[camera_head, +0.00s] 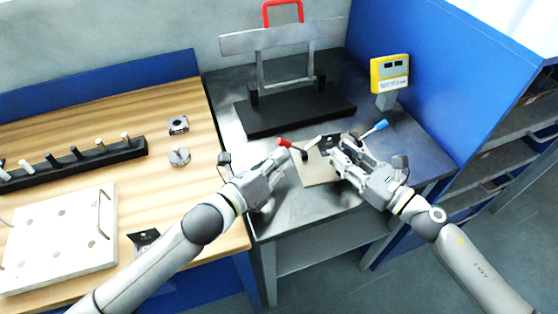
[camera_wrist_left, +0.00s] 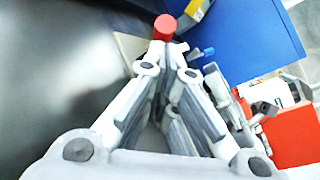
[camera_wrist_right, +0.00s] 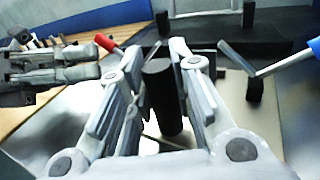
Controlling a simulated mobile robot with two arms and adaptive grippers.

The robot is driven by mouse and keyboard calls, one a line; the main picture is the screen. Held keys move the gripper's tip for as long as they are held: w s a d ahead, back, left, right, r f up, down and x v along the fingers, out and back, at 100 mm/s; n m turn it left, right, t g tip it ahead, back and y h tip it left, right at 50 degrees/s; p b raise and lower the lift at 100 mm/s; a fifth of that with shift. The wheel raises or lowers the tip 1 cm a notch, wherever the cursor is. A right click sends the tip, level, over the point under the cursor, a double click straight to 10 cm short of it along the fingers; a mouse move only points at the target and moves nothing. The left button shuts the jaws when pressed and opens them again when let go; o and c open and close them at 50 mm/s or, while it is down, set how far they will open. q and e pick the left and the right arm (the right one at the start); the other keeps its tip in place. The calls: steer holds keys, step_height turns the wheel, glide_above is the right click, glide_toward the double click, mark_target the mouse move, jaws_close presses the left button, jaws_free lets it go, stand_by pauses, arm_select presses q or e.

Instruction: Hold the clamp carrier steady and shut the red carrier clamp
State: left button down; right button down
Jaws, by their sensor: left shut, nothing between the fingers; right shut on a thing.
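The clamp carrier is a beige plate (camera_head: 318,172) on the grey metal table. The red carrier clamp's handle (camera_head: 283,142) sticks out at its left side; its red tip also shows in the left wrist view (camera_wrist_left: 164,28) and the right wrist view (camera_wrist_right: 106,42). My left gripper (camera_head: 283,157) is shut and empty, with its fingertips just beside the red tip; I cannot tell whether they touch. My right gripper (camera_head: 337,150) is shut on a black post (camera_wrist_right: 160,95) standing at the carrier. The clamp's pivot is partly hidden by the grippers.
A blue-handled clamp (camera_head: 376,127) sits on the carrier's right side, close to my right gripper. A black fixture base (camera_head: 295,112) with a metal frame stands behind. A yellow device (camera_head: 389,73) stands at the back right. A wooden table with parts lies to the left.

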arm_select(q)
steer(key=shift+d+r+m+g+y, duration=0.15)
steer(key=shift+r+m+g+y, duration=0.15)
steer(key=shift+r+g+y, duration=0.15)
steer(key=shift+w+d+r+m+g+y, duration=0.15)
steer(key=shift+d+r+m+g+y, duration=0.2)
steer(key=shift+r+y, duration=0.2)
steer(key=shift+w+d+r+m+g+y, duration=0.15)
steer(key=shift+d+r+m+g+y, duration=0.2)
steer(key=shift+r+y, duration=0.2)
steer(key=d+y, duration=0.1)
steer(key=d+r+m+g+y, duration=0.1)
steer(key=y, duration=0.1)
steer(key=shift+w, duration=0.2)
steer(key=shift+a, duration=0.1)
steer(key=shift+r, duration=0.15)
steer(key=shift+r, duration=0.65)
